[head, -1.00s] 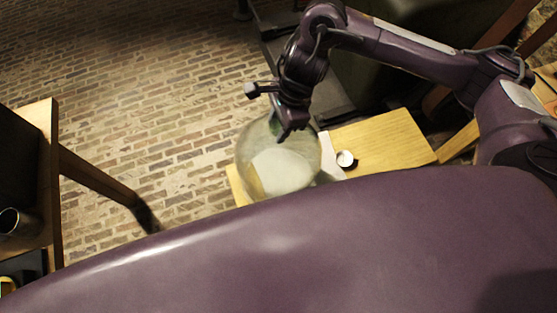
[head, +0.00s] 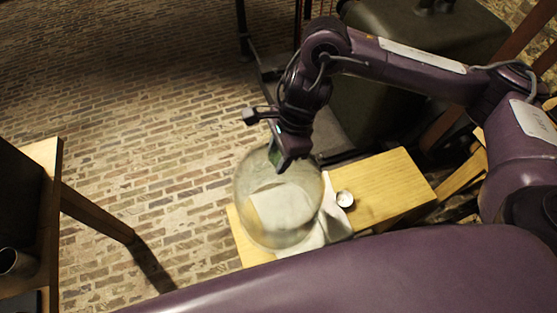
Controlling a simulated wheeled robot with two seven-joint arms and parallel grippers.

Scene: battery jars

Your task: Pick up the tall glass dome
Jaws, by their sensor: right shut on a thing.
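The tall glass dome (head: 265,220) is a large, clear, rounded glass vessel in the middle of the head view. It shows over a low wooden table, and a white cloth shows through its wall. My right gripper (head: 280,160) is at the top of the dome, shut on it. The fingertips are partly hidden against the glass. I cannot tell whether the dome's lower edge touches the table or hangs above it. My left gripper is not in view.
The wooden table (head: 385,185) holds a white cloth (head: 336,222) and a small round white-topped object (head: 345,199) right of the dome. A dark shelf unit with a wooden edge (head: 45,155) stands at left, with a metal cup (head: 12,262). Brick floor lies clear between.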

